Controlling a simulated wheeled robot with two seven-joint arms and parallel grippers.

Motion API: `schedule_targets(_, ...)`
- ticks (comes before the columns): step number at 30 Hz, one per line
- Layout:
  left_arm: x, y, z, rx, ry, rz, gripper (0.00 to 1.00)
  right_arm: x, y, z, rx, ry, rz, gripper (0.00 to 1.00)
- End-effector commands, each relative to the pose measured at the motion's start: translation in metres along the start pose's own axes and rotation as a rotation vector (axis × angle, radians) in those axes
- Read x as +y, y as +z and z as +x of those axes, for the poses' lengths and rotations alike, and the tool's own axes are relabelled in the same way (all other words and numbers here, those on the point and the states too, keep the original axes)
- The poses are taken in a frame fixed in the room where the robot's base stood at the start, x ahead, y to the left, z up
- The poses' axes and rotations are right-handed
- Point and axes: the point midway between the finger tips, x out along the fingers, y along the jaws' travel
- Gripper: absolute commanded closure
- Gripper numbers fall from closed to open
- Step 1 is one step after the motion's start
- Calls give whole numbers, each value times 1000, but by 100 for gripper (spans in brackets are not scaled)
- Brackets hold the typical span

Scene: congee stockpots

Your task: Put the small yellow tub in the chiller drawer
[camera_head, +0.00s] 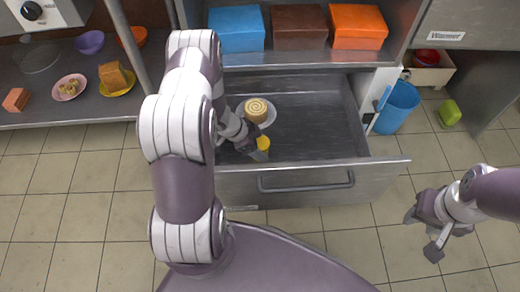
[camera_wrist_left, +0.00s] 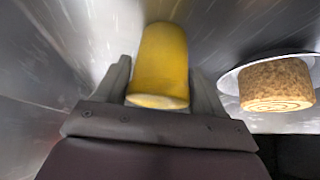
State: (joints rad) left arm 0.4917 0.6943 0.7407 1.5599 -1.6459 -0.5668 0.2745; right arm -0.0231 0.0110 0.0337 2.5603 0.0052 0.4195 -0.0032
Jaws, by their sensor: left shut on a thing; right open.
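The small yellow tub (camera_head: 263,143) is inside the open steel drawer (camera_head: 330,120), near its front left. My left gripper (camera_head: 254,147) reaches down into the drawer and is shut on the tub. In the left wrist view the yellow tub (camera_wrist_left: 162,62) stands between the two fingers of my left gripper (camera_wrist_left: 162,90). Whether the tub touches the drawer floor I cannot tell. My right gripper (camera_head: 424,228) is open and empty over the floor at the right.
A swirl-topped cake (camera_head: 256,110) on a white plate (camera_head: 271,115) sits in the drawer behind the tub; the cake (camera_wrist_left: 277,85) also shows in the left wrist view. The drawer's right side is clear. A blue bin (camera_head: 397,107) stands right of the drawer.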

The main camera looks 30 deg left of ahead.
Motion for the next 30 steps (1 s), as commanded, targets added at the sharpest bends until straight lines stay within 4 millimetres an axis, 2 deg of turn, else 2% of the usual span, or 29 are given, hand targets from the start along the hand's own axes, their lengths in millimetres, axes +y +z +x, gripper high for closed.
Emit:
schedule_targets(8,-1,0,0,-2,-2,0,68,0,0,-2,1,0,0,57)
schedule_targets(9,-1,0,0,-2,-2,0,25,0,0,-2,1,0,0,57)
schedule_targets(11,-1,0,0,-2,-2,0,8,0,0,-2,1,0,0,57)
schedule_targets(20,-1,-1,-2,-2,-3,0,8,0,-1,-3,1,0,0,57)
schedule_targets(23,-1,-5,-21,-2,-3,-2,8,0,-2,-19,1,0,0,57)
schedule_targets(30,-1,-7,-88,-2,-4,-4,8,0,-8,-68,1,0,0,57)
